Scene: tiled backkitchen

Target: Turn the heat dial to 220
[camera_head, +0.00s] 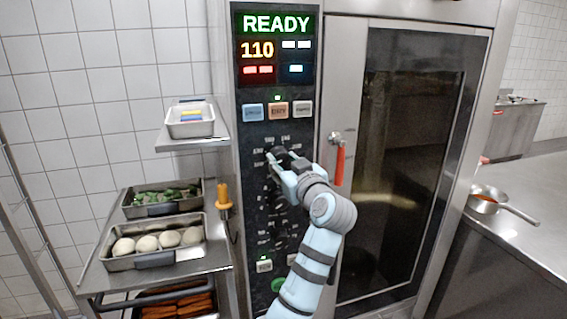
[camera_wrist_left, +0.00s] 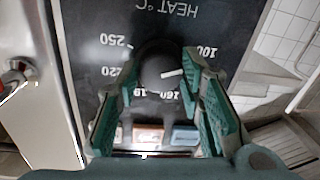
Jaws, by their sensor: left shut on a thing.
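The heat dial (camera_wrist_left: 158,68) is a round black knob with a white pointer mark, under upside-down "HEAT °C" lettering in the left wrist view. The mark points to the right, between the printed 100 and 160. The 220 label (camera_wrist_left: 106,71) is on the left side. My left gripper (camera_head: 281,160) is at the dial on the oven's control panel (camera_head: 247,190). Its two green-padded fingers (camera_wrist_left: 160,75) are on either side of the knob, shut on it. In the head view the gripper mostly hides the dial. My right gripper is not in view.
The display (camera_head: 257,50) reads READY and 110. Three buttons (camera_head: 278,110) sit above the dial. The oven door handle (camera_head: 338,163), with a red grip, is close right of my gripper. A rack (camera_head: 100,278) with trays stands left; a steel counter (camera_head: 530,215) is right.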

